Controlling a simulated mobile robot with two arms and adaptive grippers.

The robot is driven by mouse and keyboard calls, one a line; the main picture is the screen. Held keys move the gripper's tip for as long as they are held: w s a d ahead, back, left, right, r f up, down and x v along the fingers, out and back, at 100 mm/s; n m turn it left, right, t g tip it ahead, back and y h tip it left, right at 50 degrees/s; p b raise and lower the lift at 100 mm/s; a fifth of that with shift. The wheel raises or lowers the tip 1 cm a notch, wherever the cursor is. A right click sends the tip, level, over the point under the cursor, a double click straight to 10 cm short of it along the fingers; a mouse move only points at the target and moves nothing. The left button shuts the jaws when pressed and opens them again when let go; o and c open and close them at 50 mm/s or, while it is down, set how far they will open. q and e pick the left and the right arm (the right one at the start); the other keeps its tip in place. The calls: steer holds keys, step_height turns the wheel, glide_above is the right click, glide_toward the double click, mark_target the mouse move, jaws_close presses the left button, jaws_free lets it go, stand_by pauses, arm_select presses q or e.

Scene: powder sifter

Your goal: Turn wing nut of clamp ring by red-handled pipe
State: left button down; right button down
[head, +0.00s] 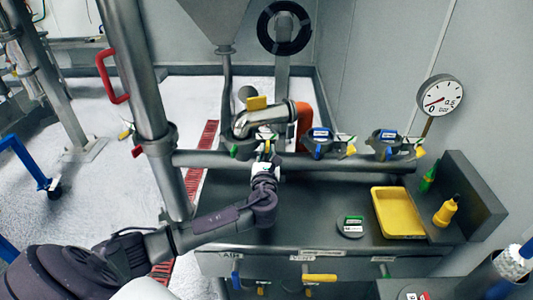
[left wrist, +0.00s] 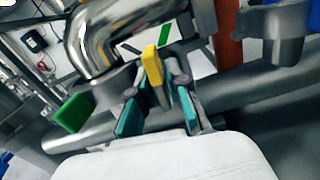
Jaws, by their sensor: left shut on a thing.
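The vertical pipe with a red handle (head: 104,76) stands at the left in the head view. Small coloured wings, one of them red (head: 138,151), show on its clamp. My left gripper (head: 265,152) is away from that pipe, at the clamp below the bent steel elbow (head: 262,118). In the left wrist view, its teal-padded fingers (left wrist: 158,100) stand on both sides of a yellow wing (left wrist: 152,66) and are shut on it. A green wing (left wrist: 73,112) is to the left, beside the elbow (left wrist: 95,45). The exact contact is partly hidden.
A horizontal pipe (head: 215,159) crosses behind my gripper and carries more clamps with coloured wings (head: 320,143). The dark bench below holds a yellow tray (head: 399,233), a round lid (head: 350,228) and a yellow bottle (head: 446,212). A pressure gauge (head: 439,97) stands at the right.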

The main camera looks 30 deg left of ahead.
arm_select(q)
steer(key=n+b, duration=0.1)
steer(key=n, duration=0.4)
steer(key=shift+f+n+b, duration=0.1)
steer(key=shift+n+b, duration=0.2)
steer(key=shift+b, duration=0.05)
steer(key=shift+n+b, duration=0.7)
steer(key=shift+n, duration=1.2)
steer(key=c, duration=1.3)
jaws_free()
steer(key=shift+o, duration=0.2)
